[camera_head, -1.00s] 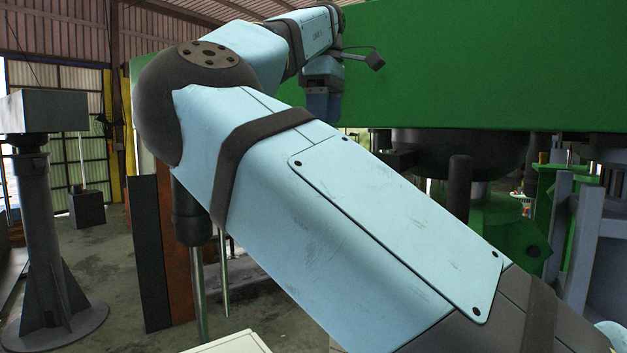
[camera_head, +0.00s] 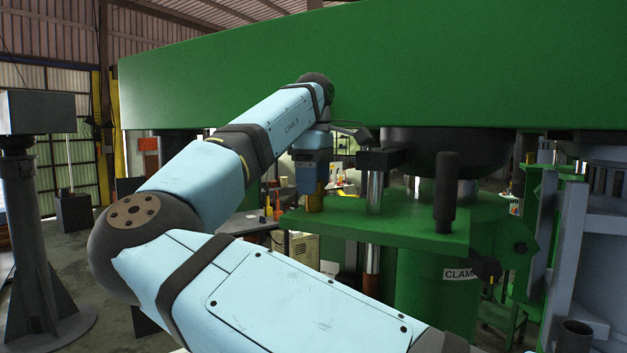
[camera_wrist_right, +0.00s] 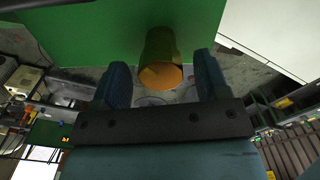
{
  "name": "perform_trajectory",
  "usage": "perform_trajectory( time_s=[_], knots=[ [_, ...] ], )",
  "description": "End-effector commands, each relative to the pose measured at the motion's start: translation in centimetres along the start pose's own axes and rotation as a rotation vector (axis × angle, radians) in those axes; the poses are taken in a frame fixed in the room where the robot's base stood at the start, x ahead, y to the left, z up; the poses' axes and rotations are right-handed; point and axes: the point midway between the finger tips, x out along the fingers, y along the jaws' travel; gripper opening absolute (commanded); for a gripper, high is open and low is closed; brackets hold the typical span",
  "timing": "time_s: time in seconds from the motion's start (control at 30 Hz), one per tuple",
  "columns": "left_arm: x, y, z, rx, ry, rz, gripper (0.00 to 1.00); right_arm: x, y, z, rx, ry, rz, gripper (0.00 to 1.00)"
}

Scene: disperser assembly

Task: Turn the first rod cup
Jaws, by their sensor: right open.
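In the right wrist view the brass cup (camera_wrist_right: 159,74) shows between the two open fingers of my right gripper (camera_wrist_right: 161,88), with gaps on both sides. I see no contact, and I cannot tell how far the fingers reach down beside it. My left gripper is out of view.
A large green beam (camera_head: 400,60) spans above the plate. A black post (camera_head: 446,190) and a steel rod (camera_head: 375,190) stand right of the cup. A grey pedestal (camera_head: 32,230) stands far left.

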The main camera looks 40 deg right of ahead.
Motion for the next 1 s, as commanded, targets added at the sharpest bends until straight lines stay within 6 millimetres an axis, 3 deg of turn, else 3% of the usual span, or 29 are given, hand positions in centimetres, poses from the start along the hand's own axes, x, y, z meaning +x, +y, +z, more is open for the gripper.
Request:
perform_trajectory(
  time_s=[0.1,0.3,0.33,0.67,1.0],
  knots=[
    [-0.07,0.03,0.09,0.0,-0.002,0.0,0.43,-0.03,-0.01,0.0,0.0,0.0,0.0,0.68],
    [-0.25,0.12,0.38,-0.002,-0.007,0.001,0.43,-0.05,-0.01,-0.01,0.0,0.0,0.0,0.22],
    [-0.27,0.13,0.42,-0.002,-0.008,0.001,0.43,-0.05,-0.02,-0.01,0.0,0.0,0.0,0.19],
    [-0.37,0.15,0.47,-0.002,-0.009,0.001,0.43,-0.06,-0.02,-0.01,0.035,0.0,0.0,0.19],
    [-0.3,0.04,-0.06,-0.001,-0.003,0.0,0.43,-0.08,-0.02,0.01,0.252,0.0,0.0,0.19]
  ],
)
